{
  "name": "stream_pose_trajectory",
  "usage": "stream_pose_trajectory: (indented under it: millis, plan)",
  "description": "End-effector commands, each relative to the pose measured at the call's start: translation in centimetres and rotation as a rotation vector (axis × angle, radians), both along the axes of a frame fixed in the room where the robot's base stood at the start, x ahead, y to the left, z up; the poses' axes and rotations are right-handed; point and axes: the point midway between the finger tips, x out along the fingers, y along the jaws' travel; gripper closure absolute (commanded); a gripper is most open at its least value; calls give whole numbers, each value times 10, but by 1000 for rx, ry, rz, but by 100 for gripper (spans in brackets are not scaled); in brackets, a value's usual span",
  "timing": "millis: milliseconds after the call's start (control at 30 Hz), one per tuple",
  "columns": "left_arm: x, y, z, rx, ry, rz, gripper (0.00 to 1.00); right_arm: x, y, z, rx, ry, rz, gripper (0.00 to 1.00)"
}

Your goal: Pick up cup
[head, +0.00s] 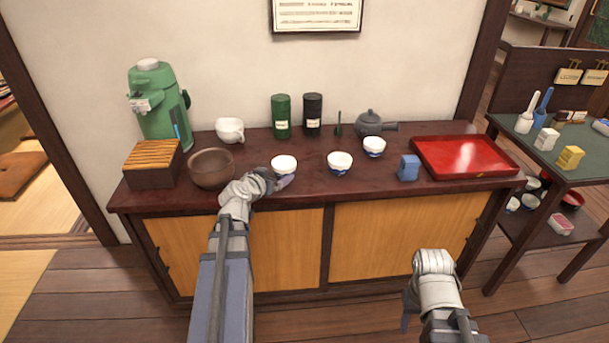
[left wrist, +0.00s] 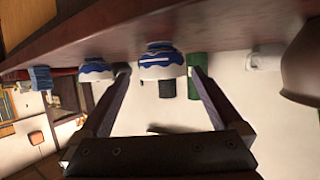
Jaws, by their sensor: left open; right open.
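Small white cups with blue patterns stand on the dark red counter: a near-left cup (head: 284,163), a middle cup (head: 340,161) and a right cup (head: 374,146). My left gripper (head: 281,181) is open at the front of the near-left cup. In the left wrist view, seen upside down, that cup (left wrist: 160,60) sits between the two spread fingertips; whether they touch it I cannot tell. A second blue-patterned cup (left wrist: 97,70) shows beside it. My right gripper (head: 407,315) is open and empty, low in front of the cabinet, away from the counter.
A brown bowl (head: 211,169) stands left of my left gripper, with a white handled cup (head: 229,131) behind. Green (head: 281,117) and black (head: 312,114) canisters and a grey teapot (head: 368,122) line the back. A blue block (head: 408,168) and red tray (head: 465,157) are at right.

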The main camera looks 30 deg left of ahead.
Motion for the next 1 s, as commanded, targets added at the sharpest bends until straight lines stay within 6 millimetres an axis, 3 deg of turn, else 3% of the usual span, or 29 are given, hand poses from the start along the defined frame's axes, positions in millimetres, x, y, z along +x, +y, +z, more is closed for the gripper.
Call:
stream_pose_trajectory:
  millis: [633, 1000]
  plan:
    - [31, 5, -12, 1, -2, 2, 0, 0, 0, -12, 0, 0, 0, 50]
    - [74, 9, -28, 1, -1, 1, 0, 0, 0, -28, -1, 0, 0, 50]
